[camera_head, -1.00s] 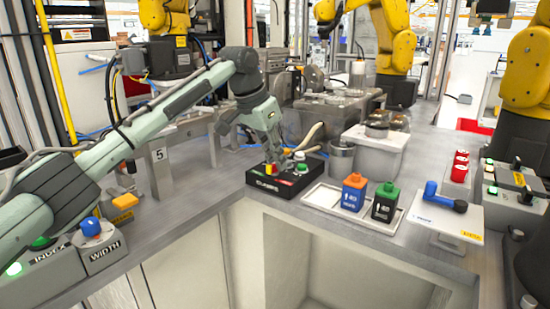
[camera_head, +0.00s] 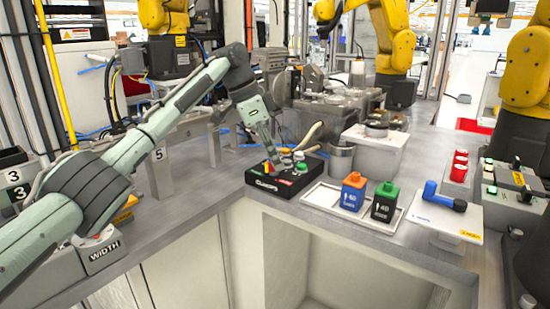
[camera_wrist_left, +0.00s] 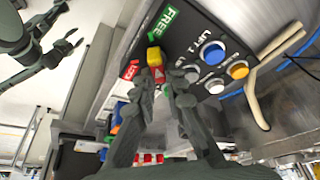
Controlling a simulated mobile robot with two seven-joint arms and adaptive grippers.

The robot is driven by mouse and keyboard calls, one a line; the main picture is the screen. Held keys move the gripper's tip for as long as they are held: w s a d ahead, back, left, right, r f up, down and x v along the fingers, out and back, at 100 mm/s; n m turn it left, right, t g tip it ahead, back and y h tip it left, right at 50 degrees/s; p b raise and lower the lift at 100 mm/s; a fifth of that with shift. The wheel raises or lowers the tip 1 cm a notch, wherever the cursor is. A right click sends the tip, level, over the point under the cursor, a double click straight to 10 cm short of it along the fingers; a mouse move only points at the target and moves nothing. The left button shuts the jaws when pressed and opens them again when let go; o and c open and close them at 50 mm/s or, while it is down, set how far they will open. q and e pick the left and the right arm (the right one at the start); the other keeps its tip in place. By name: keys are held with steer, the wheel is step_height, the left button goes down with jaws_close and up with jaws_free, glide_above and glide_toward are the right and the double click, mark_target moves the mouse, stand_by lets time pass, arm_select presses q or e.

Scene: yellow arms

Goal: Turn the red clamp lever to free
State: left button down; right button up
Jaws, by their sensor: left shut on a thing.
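The black clamp box (camera_head: 262,184) stands on the grey bench, and its sloped face fills much of the left wrist view (camera_wrist_left: 205,40). It carries a green FREE label (camera_wrist_left: 168,20) and a red label (camera_wrist_left: 130,70). The red lever (camera_wrist_left: 157,75), next to a yellow block (camera_wrist_left: 154,56), lies between the two labels. My left gripper (camera_wrist_left: 163,82) is shut on the red lever, a finger on either side; in the head view (camera_head: 275,162) its fingers partly hide the lever. My right gripper (camera_wrist_left: 62,25) shows in the left wrist view, its fingers apart and empty.
Blue (camera_wrist_left: 212,53), white and orange (camera_wrist_left: 238,69) buttons sit close beside the lever. Pale hoses (camera_head: 312,135) and a metal cup (camera_head: 341,158) stand behind and right of the box. A white tray (camera_head: 322,197) holds blue and black bottles. An open well lies in front.

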stand_by(0.4)
arm_select(q)
steer(key=c, duration=1.6)
jaws_free()
steer(key=shift+o, duration=0.2)
steer(key=v, duration=1.2)
